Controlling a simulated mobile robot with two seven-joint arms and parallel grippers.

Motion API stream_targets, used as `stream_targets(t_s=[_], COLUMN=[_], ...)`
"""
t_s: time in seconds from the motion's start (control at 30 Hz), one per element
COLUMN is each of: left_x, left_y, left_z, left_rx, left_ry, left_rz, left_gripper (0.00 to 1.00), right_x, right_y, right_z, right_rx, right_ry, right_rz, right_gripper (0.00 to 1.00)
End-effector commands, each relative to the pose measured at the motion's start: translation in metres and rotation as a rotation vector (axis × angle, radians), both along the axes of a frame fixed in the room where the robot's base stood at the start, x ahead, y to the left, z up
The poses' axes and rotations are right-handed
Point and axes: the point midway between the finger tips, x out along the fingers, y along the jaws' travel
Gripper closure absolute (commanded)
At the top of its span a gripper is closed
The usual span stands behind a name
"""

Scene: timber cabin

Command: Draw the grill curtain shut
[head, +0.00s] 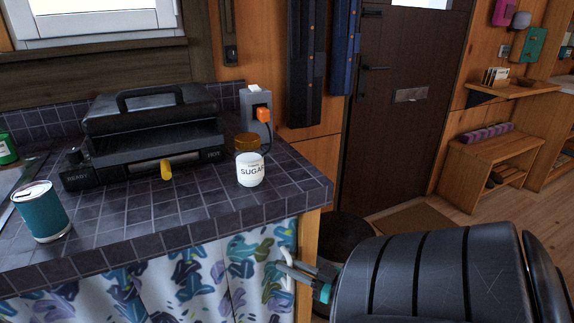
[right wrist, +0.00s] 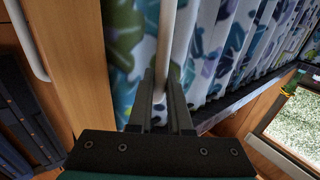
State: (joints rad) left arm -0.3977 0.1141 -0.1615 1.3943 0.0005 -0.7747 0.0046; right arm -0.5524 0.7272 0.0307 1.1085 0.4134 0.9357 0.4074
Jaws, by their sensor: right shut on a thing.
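The grill curtain (head: 190,285), white with blue, green and purple leaves, hangs below the tiled counter; its folds also fill the upper middle of the right wrist view (right wrist: 245,45). A pale upright pull bar (right wrist: 166,45) stands at the curtain's edge near the wooden post. In the head view this white pull (head: 291,247) shows near the counter's right corner. My right gripper (head: 285,268) is shut on the pull bar, which runs between its fingers in the right wrist view (right wrist: 160,98). My left gripper is out of view.
On the tiled counter (head: 130,220) stand a black grill (head: 150,130), a sugar jar (head: 250,166) and a teal can (head: 41,212). A wooden post (head: 307,262) borders the curtain on the right. A dark round bin (head: 343,234) stands behind my right arm.

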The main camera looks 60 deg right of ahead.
Motion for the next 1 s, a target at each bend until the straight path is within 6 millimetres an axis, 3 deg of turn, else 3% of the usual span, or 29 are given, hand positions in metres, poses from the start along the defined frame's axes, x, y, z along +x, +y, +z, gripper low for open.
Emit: stream_targets(t_s=[0.07,0.1,0.2,0.73,0.87,1.0], left_x=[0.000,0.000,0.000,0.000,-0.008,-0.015], left_y=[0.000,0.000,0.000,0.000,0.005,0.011], left_z=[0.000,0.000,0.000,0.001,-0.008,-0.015], left_rx=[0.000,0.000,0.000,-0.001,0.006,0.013], left_ry=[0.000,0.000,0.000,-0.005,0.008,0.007], left_rz=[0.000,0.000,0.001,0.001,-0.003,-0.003], left_gripper=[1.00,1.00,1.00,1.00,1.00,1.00], right_x=[-0.004,-0.004,-0.003,-0.007,-0.024,-0.056], right_y=[-0.005,-0.005,-0.005,-0.003,-0.002,-0.003], right_z=[-0.002,-0.002,-0.002,-0.001,-0.001,0.000], right_rx=[-0.001,-0.001,-0.001,-0.001,0.000,0.000], right_ry=[0.011,0.011,0.010,0.006,0.008,0.010], right_rz=[-0.013,-0.014,-0.013,-0.008,-0.009,-0.011], right_gripper=[1.00,0.80,0.70,0.70,0.70,0.70])
